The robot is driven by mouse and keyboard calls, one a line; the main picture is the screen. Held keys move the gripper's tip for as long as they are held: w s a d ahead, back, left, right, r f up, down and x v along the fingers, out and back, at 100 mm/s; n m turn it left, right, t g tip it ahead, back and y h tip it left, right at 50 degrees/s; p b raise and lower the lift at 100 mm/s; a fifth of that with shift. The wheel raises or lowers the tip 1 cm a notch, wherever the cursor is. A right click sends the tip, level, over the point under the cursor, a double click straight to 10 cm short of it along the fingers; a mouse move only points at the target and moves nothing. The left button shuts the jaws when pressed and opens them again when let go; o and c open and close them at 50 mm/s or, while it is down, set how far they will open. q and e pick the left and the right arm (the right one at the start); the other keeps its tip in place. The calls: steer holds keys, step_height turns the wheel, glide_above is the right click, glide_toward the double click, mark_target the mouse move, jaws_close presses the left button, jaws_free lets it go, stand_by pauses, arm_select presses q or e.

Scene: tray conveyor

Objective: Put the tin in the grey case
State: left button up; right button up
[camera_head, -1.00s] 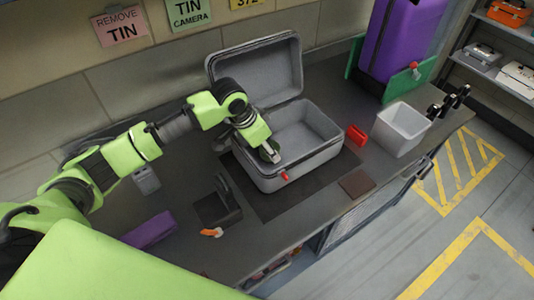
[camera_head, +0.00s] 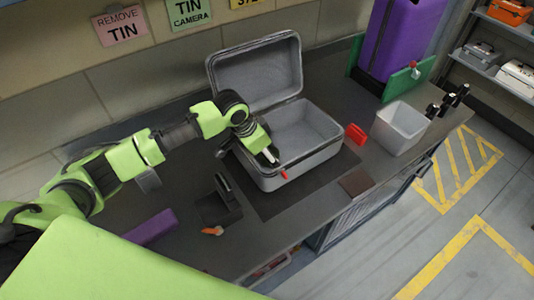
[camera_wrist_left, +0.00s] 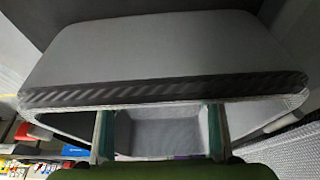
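The grey case (camera_head: 318,160) stands open on the bench, on a dark mat, with its lid (camera_head: 257,72) raised at the back. My left gripper (camera_head: 272,156) is at the left front part of the case, by its near rim. In the left wrist view, my left gripper's fingers (camera_wrist_left: 159,135) are wide apart with nothing clearly held between them. The raised lid (camera_wrist_left: 165,50) fills much of that view. I cannot make out the tin in either current view; the arm hides part of the case's inside. My right gripper is not in view.
A red item (camera_head: 355,133) and a light bin (camera_head: 399,128) stand right of the case. A dark holder (camera_head: 219,206), an orange-handled tool (camera_head: 212,231) and a purple block (camera_head: 151,228) lie at the left. A brown pad (camera_head: 356,183) lies at the front edge.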

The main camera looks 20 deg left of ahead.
arm_select(q)
steer(key=v, duration=1.2)
steer(key=shift+b, duration=0.4)
steer(key=shift+s+d, duration=0.1)
